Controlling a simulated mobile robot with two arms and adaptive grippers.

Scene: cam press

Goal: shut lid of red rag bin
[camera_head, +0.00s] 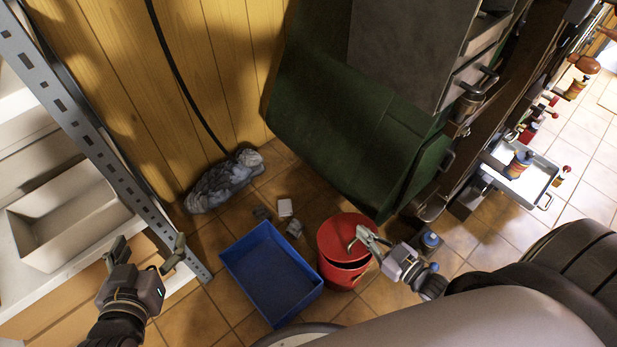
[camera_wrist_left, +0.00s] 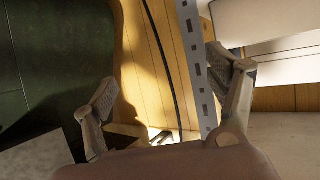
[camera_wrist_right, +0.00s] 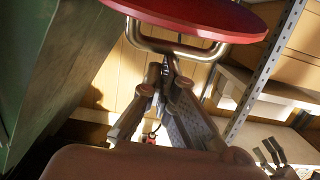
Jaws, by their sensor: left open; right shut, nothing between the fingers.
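The red rag bin (camera_head: 338,278) stands on the tiled floor. Its round red lid (camera_head: 340,232) sits over the top, with a dark gap below its front edge, so it looks partly open. My right gripper (camera_head: 358,238) is at the lid's right side, closed and empty. In the right wrist view the lid (camera_wrist_right: 200,14) is overhead with a metal loop handle (camera_wrist_right: 205,52). The right fingertips (camera_wrist_right: 170,68) are at this handle; I cannot tell whether they touch it. My left gripper (camera_head: 147,248) is open and empty, well left of the bin, near the shelf.
A blue open crate (camera_head: 268,275) stands just left of the bin. Small grey blocks (camera_head: 285,207) and a crumpled grey bag (camera_head: 225,182) lie behind it. A green cabinet (camera_head: 340,130) is behind the bin. A metal shelf (camera_head: 120,165) stands at left. A small blue-topped item (camera_head: 430,239) stands right of the bin.

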